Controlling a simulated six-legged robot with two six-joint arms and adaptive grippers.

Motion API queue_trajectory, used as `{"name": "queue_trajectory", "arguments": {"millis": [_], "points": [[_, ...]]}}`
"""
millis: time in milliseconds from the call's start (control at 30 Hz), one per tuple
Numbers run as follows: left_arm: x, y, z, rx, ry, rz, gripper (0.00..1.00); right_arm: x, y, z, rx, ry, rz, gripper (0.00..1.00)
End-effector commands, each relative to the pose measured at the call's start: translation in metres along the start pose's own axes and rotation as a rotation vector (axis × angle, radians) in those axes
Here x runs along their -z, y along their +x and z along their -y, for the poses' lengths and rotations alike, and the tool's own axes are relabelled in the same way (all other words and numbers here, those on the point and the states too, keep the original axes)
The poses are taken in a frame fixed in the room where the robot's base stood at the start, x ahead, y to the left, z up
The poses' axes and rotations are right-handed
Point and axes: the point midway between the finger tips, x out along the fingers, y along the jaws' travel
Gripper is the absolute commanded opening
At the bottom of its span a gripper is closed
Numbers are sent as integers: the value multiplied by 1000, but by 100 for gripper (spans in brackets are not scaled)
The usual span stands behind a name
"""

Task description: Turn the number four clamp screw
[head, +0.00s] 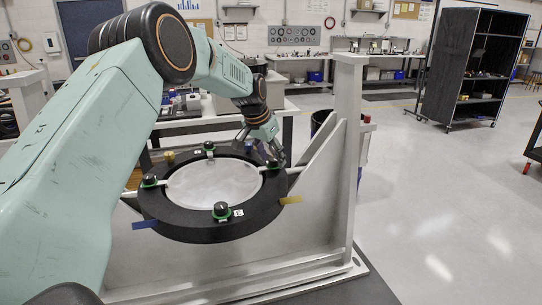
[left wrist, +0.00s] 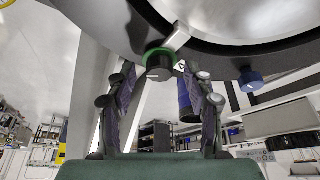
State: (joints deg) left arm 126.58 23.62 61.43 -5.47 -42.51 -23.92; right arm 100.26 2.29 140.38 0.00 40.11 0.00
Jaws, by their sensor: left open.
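A black ring fixture (head: 180,225) holds a round pale mirror (head: 215,184) at its centre. Black clamp screws with green collars sit around the ring: one at the front (head: 221,210), one at the left (head: 149,181), one at the back (head: 208,147). Another, at the right (head: 272,164), is partly hidden by my left gripper (head: 264,146). In the left wrist view my left gripper (left wrist: 161,92) is open and empty. A clamp screw knob (left wrist: 160,67) with a green collar shows between its fingers, beside a small tag that I cannot read surely. Contact is not visible.
Blue and yellow tabs (head: 145,224) stick out from the ring, and a blue knob (left wrist: 250,81) shows under it. A pale upright post (head: 347,150) with a slanted brace stands right of the ring. Open floor (head: 450,200) lies further right.

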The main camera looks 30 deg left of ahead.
Motion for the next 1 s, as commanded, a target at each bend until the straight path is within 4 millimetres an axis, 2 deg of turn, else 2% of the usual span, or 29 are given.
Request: {"name": "queue_trajectory", "arguments": {"millis": [267,367,700,833,1000], "points": [[0,-7,0,-1,-1,-1,52,0,0,0,0,0,0,52],[1,-21,0,-1,-1,-2,52,0,0,0,0,0,0,52],[0,-90,0,-1,-1,-4,52,0,0,0,0,0,0,52],[0,-108,0,0,1,-2,52,0,0,0,0,0,0,52],[-1,-119,0,-1,0,-1,52,0,0,0,0,0,0,52]]}}
